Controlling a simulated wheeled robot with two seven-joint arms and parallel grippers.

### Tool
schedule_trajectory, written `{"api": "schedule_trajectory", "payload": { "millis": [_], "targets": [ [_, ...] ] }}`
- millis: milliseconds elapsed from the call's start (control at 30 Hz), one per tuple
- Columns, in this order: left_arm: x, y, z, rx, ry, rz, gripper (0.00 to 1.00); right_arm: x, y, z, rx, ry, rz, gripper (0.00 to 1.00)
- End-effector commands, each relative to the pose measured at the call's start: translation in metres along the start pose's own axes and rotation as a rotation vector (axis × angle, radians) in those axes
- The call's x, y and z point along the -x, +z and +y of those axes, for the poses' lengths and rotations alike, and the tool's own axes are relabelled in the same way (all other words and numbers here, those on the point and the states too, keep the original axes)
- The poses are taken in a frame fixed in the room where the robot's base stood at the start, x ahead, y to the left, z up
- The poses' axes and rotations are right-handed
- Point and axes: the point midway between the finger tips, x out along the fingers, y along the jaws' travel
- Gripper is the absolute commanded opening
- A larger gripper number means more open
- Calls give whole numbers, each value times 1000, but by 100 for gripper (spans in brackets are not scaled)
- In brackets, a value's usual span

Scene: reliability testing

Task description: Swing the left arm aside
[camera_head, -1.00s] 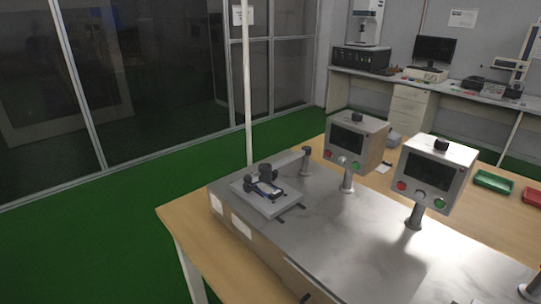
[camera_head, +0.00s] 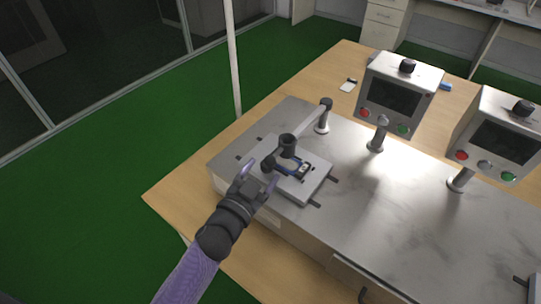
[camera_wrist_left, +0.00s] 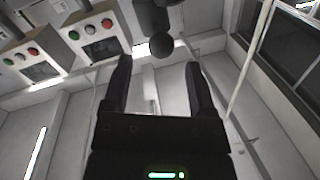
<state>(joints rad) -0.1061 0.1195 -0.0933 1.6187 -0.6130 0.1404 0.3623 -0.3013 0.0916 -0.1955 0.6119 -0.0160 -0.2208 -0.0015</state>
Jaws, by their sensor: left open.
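My left arm (camera_head: 190,275), in a purple sleeve, comes in from the bottom left of the head view. Its black left gripper (camera_head: 257,178) is over the near left end of the bench-top machine, beside the test fixture (camera_head: 315,183). The gripper is open, and nothing shows between its fingers. In the left wrist view the two dark fingers (camera_wrist_left: 158,68) stand apart, with a dark rounded part (camera_wrist_left: 161,45) beyond them. Whether the gripper touches the fixture is unclear. My right gripper is not in view.
The grey metal bench top (camera_head: 400,225) bears two control boxes on posts (camera_head: 398,97) (camera_head: 497,135) to the right. A wooden table (camera_head: 170,195) lies beneath. A white pole (camera_head: 232,60) stands behind. The green floor (camera_head: 90,210) to the left is clear.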

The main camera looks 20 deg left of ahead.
Motion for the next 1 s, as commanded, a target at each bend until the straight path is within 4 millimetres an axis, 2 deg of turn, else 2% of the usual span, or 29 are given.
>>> {"api": "schedule_trajectory", "payload": {
  "millis": [100, 200, 333, 567, 900, 933, 1000],
  "targets": [
    [-25, 2, 0, -1, 0, 1, 73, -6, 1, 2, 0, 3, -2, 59],
    [-39, 2, 0, 0, 0, 0, 73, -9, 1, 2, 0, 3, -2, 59],
    [-47, 1, 0, 0, 0, -2, 73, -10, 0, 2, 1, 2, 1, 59],
    [-48, 1, 0, 0, 0, -3, 73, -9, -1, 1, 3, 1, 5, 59],
    [-47, 1, 0, 0, 0, -3, 4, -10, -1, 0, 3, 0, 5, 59],
    [-47, 1, 0, 0, 0, -3, 0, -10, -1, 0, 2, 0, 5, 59],
    [-47, 1, 0, 0, 0, -3, 0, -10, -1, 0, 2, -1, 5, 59]
  ]
}}
